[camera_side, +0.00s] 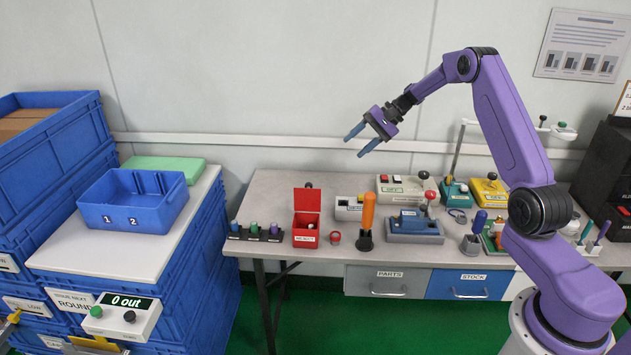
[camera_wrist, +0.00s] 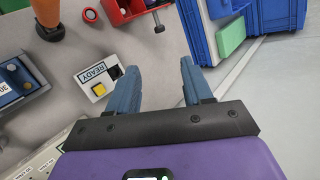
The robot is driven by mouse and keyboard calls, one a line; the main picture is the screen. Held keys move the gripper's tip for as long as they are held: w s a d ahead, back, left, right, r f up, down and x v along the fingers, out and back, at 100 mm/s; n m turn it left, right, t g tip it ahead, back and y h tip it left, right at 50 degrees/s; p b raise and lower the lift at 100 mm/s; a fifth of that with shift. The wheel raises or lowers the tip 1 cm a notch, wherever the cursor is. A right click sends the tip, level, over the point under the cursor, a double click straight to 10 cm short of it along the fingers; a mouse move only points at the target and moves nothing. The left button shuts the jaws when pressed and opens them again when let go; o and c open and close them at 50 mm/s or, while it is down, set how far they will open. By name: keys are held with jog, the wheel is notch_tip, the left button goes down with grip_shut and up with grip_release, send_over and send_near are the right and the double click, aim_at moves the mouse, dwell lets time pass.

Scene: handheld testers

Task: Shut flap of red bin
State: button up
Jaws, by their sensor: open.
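The red bin (camera_side: 308,234) stands on the grey table, left of its middle. Its red flap (camera_side: 307,200) stands up at the back of the bin, so the bin is open, with something small and pale inside. In the wrist view the bin (camera_wrist: 118,14) is at the top edge and partly cut off. My gripper (camera_side: 360,143) is open and empty, in the air above and to the right of the bin, touching nothing. Its two blue fingers also show apart in the wrist view (camera_wrist: 158,70).
A white READY box (camera_side: 349,209) sits behind. The air above the bin is clear.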

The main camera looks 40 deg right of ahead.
aim_at(311, 184)
jog(key=x, duration=1.6)
jog(key=shift+a+f, duration=0.25)
jog(key=shift+f, duration=0.05)
grip_shut()
